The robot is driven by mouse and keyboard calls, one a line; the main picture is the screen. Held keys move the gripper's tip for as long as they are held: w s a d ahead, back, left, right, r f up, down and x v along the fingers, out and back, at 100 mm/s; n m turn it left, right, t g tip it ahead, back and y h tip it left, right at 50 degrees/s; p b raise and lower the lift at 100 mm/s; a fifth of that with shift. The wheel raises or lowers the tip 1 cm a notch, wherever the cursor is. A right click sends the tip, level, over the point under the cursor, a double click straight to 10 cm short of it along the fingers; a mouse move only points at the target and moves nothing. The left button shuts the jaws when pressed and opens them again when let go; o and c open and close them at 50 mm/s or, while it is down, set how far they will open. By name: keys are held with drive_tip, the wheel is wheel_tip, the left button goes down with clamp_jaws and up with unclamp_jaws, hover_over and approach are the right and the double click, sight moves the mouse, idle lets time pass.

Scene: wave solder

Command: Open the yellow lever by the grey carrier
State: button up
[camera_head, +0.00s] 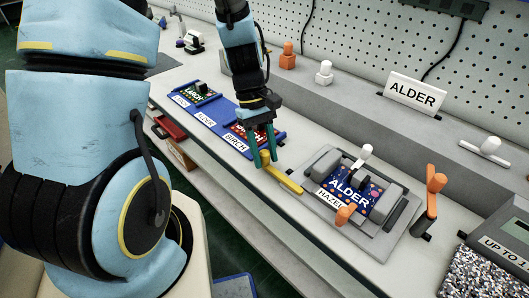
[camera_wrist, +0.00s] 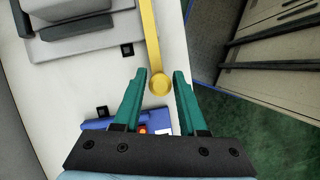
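The yellow lever (camera_head: 284,180) lies low along the bench's front edge, to the left of the grey carrier (camera_head: 391,222) that holds the ALDER board. In the wrist view the lever's arm (camera_wrist: 151,38) runs up from a round knob (camera_wrist: 160,84). My gripper (camera_head: 264,153) is at the lever's knob end. In the wrist view its green fingers (camera_wrist: 161,74) are apart, one on each side of the knob, with a gap visible on both sides. The carrier's edge shows at the upper left of the wrist view (camera_wrist: 70,48).
A blue rack (camera_head: 233,146) with LARCH and BIRCH boards stands left of the lever, close to my gripper. Orange handles (camera_head: 435,190) and a white knob (camera_head: 366,151) stand around the carrier. Beyond the bench's front edge is green floor (camera_wrist: 240,130).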

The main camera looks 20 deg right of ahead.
clamp_jaws()
idle(1.0)
